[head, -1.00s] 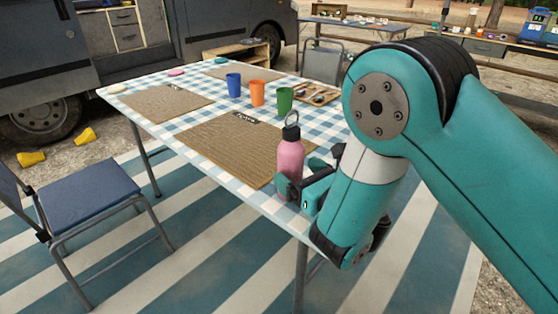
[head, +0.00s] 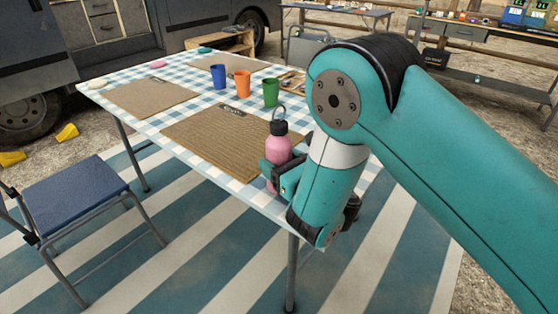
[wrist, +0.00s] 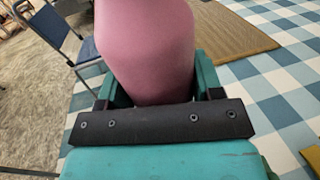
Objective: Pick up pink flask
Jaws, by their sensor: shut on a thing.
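The pink flask (head: 278,151) has a dark cap with a carrying loop. It stands about upright at the front edge of the checked table (head: 235,195) in the head view. My gripper (head: 272,178) is shut around the lower part of the flask from the near right side. In the wrist view the pink flask (wrist: 148,50) fills the space between the two teal fingers, and its top is cut off by the frame. I cannot tell whether its base touches the table.
Brown placemats (head: 220,142) lie on the table beyond the flask. Blue (head: 218,77), orange (head: 242,83) and green (head: 270,92) cups stand further back. A blue folding chair (head: 75,187) is at the left. The striped mat in front of the table is open.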

